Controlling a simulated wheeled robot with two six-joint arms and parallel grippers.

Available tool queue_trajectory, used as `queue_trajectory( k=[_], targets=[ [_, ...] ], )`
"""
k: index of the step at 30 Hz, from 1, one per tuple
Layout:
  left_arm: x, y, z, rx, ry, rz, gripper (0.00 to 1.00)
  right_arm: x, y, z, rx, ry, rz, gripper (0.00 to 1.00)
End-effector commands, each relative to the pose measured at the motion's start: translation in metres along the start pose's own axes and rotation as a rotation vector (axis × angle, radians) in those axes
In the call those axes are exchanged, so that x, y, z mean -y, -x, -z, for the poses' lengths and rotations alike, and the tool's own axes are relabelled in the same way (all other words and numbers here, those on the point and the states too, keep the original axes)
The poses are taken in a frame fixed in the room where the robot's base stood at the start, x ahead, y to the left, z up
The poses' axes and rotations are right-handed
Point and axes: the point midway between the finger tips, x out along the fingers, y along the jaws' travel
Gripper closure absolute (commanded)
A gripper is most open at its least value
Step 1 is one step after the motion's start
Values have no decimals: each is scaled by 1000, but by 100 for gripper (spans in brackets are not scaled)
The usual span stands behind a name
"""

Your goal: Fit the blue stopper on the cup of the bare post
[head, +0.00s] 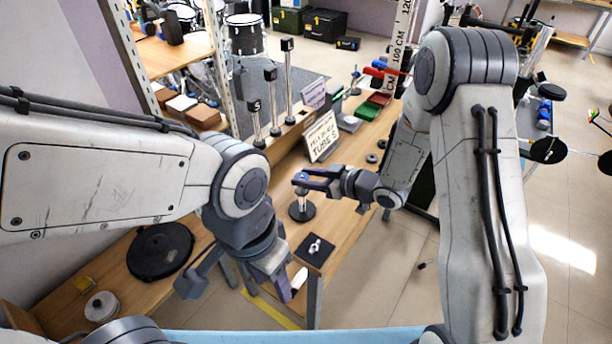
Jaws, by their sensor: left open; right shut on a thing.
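My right gripper (308,178) is shut on the small blue stopper (301,176). It holds it right over a short metal post (303,203) on a round black base (302,212), on the wooden table. The jaws partly hide the stopper and the top of the post, so I cannot tell whether they touch or whether a cup is there. My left gripper (236,289) is open, with its fingers apart and nothing seen between them, low near the table's front edge.
A black pad (308,257) with a small metal piece lies nearer me. A sign (321,137) and several black-topped posts (271,98) stand behind. A black disc (160,250) lies on the left.

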Motion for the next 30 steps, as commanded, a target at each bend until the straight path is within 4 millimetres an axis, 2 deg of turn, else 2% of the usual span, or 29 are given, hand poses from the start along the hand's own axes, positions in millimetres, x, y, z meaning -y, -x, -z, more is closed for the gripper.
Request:
queue_trajectory(
  k=[10,11,13,14,24,26,30],
  targets=[
    [0,-2,0,0,0,0,50,0,-1,-2,-1,0,-1,100],
    [0,-2,0,0,0,0,50,0,-1,-2,-1,0,0,51],
    [0,-2,0,0,0,0,50,0,-1,-2,0,0,0,24],
    [0,-2,0,0,0,0,50,0,-1,-2,0,0,0,20],
    [0,-2,0,0,0,0,50,-1,2,-2,0,0,-1,20],
    [0,-3,0,0,0,0,50,-1,7,-3,0,0,-2,20],
    [0,-6,0,0,0,0,50,-2,29,-2,-2,0,-5,20]
  ],
)
